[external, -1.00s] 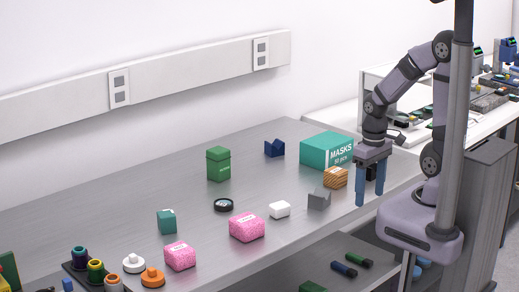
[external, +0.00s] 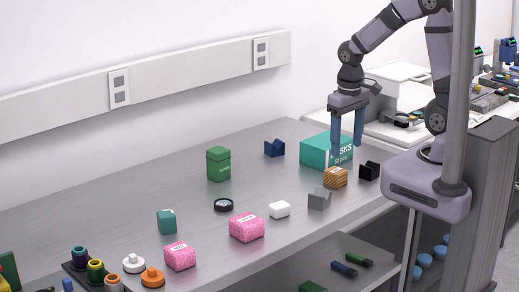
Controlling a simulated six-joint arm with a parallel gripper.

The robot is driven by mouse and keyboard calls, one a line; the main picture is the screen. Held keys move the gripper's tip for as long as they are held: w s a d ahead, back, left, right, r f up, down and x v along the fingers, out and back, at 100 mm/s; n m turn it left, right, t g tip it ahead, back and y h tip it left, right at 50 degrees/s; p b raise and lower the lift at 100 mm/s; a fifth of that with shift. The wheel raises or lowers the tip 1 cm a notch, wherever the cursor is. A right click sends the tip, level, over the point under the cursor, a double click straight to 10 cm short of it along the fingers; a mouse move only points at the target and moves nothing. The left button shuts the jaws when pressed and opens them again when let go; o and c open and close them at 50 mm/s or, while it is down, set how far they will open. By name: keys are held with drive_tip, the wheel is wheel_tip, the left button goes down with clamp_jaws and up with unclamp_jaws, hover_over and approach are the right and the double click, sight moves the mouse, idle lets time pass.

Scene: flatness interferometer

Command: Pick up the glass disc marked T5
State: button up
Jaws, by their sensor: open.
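A round disc with a dark rim and a pale, glassy middle (external: 223,204) lies flat on the grey metal bench, near its middle. Its marking is too small to read, so I cannot confirm T5. My gripper (external: 346,150) is open and empty, its two blue fingers pointing down. In the picture it is in front of the green masks box, up and to the right of the disc and well apart from it.
Around the disc stand a green box (external: 218,164), a teal block (external: 167,221), a pink block (external: 247,228) and a white block (external: 279,209). The masks box (external: 315,150), a wooden block (external: 335,178) and a grey V-block (external: 319,199) are nearer my gripper.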

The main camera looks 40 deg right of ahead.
drive_tip(key=w+a+f+t+b, duration=0.1)
drive_tip(key=w+a+f+b, duration=0.2)
drive_tip(key=w+a, duration=0.3)
drive_tip(key=w+a+f+b, duration=0.2)
drive_tip(key=w+a+b, duration=0.2)
drive_tip(key=w+a, duration=0.15)
drive_tip(key=m+t+b, duration=0.2)
drive_tip(key=t+b, duration=0.1)
drive_tip(key=b, duration=0.2)
approach(224, 203)
drive_tip(key=shift+h, duration=0.3)
drive_tip(key=shift+p+x, duration=1.8)
drive_tip(key=shift+x, duration=1.4)
drive_tip(key=shift+w+a+f, duration=0.1)
drive_tip(key=shift+w+f, duration=0.15)
drive_tip(key=shift+f, duration=0.45)
drive_tip(key=c, duration=1.2)
